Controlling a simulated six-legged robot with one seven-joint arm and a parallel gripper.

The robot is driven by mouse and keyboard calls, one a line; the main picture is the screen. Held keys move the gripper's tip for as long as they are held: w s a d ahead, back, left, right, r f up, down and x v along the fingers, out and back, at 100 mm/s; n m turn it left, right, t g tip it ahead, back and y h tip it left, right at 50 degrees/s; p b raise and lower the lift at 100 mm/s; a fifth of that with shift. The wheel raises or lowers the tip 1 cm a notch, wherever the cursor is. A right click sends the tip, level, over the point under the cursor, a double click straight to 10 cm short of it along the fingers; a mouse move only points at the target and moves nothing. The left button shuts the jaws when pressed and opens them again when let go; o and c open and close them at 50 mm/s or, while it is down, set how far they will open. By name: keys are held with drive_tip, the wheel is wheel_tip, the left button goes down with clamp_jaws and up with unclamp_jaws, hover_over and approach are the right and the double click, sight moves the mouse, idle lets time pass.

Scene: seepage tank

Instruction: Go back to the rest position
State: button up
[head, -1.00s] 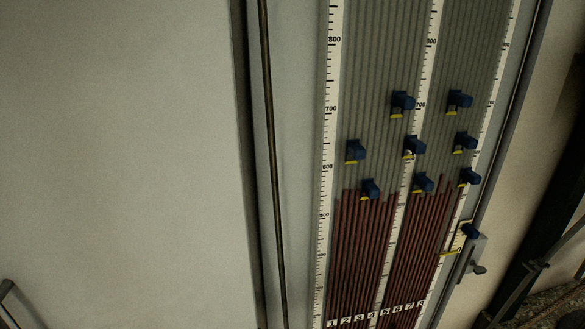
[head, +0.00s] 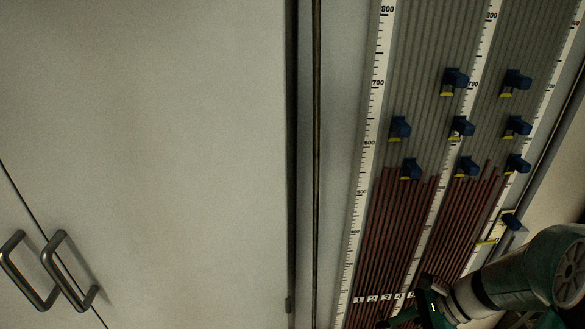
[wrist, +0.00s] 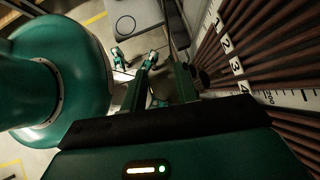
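My gripper (wrist: 163,78) shows in the wrist view with its two dark green fingers apart and nothing between them. It points down past the lower part of the tube board, toward the floor. In the head view my arm comes in at the lower right, in front of the board's lower right part. The gripper end (head: 425,303) is near the bottom edge there, and its fingers are not clear. The tube board (head: 440,130) has white scales, red-filled tubes and several blue clips with yellow pointers. In the wrist view the red tubes (wrist: 285,45) are close on the right, apart from the fingers.
A pale cabinet (head: 150,130) with two metal handles (head: 62,272) fills the left of the head view. A small bracket with another blue clip (head: 511,222) is at the board's right edge. The wrist view shows floor with yellow lines (wrist: 97,17) below.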

drive_tip(key=s+a+r+n+t+h, duration=0.1)
drive_tip(key=a+r+n+h, duration=0.3)
drive_tip(key=r+n, duration=0.4)
drive_tip(key=s+a+r+n+t+h, duration=0.2)
drive_tip(key=a+r+n+t+h, duration=0.1)
drive_tip(key=r+n, duration=0.6)
drive_tip(key=a+n+h, duration=0.1)
drive_tip(key=a+n, duration=0.1)
drive_tip(key=shift+s+r+n, duration=0.15)
drive_tip(key=shift+s+n, duration=0.1)
drive_tip(key=shift+n, duration=0.05)
idle(0.4)
